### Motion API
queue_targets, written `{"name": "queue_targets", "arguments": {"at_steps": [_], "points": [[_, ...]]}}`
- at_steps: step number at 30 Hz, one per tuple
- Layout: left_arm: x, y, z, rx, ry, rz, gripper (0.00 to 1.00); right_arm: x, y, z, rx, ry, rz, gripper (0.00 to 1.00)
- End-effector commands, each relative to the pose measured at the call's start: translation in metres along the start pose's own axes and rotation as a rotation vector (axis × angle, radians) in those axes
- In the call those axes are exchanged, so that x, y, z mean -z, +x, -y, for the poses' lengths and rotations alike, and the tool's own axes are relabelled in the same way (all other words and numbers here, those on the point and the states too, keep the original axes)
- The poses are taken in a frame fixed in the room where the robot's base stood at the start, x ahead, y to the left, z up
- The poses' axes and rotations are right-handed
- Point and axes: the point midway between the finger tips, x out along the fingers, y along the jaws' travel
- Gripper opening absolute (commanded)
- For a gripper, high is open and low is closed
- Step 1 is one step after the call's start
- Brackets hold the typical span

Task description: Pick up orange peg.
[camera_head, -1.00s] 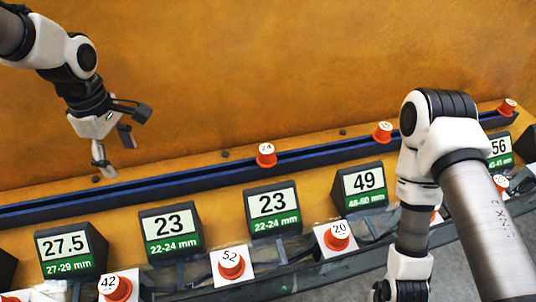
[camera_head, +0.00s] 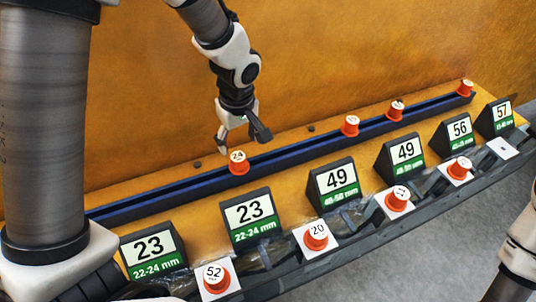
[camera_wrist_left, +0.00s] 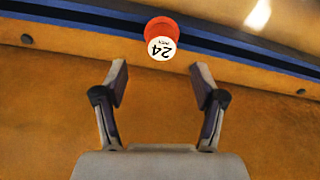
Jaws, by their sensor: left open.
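Several orange pegs with numbered white tops are in view. The orange peg marked 24 (camera_head: 238,167) stands upright in the blue rail, just below my left gripper in the head view. My left gripper (camera_head: 243,136) is open and empty. In the left wrist view, peg 24 (camera_wrist_left: 158,24) lies beyond the gap between the open fingers (camera_wrist_left: 160,82), apart from both. My right gripper is not in view.
The dark blue rail (camera_head: 190,188) runs along the orange wall and holds more orange pegs (camera_head: 349,126) to the right. In front stand number signs (camera_head: 250,212) and pegs on white pads, such as peg 52 (camera_head: 216,279).

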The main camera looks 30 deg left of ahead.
Motion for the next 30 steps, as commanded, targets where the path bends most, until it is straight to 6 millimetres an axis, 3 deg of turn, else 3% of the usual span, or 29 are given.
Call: {"name": "queue_targets", "arguments": {"at_steps": [8,12,15,22,23,27,28,30], "points": [[-0.002,0.033,0.001,0.009,0.001,0.005,0.70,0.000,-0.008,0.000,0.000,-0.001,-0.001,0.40],[-0.003,0.058,-0.001,0.010,0.002,0.006,0.70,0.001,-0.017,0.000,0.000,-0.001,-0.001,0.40],[-0.003,0.075,-0.002,0.007,0.000,0.005,0.70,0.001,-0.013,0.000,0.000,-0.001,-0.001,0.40],[-0.003,0.078,-0.002,0.004,-0.001,0.003,0.70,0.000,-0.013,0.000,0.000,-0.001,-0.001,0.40],[-0.003,0.078,-0.002,0.004,-0.001,0.003,0.63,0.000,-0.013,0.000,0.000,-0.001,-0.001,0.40],[-0.003,0.078,-0.002,0.005,-0.001,0.003,0.13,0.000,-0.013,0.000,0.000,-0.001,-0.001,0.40],[-0.003,0.078,-0.002,0.005,-0.001,0.003,0.05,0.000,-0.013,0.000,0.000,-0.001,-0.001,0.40],[-0.003,0.078,-0.002,0.005,-0.001,0.003,0.05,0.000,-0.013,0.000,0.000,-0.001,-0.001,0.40]]}}
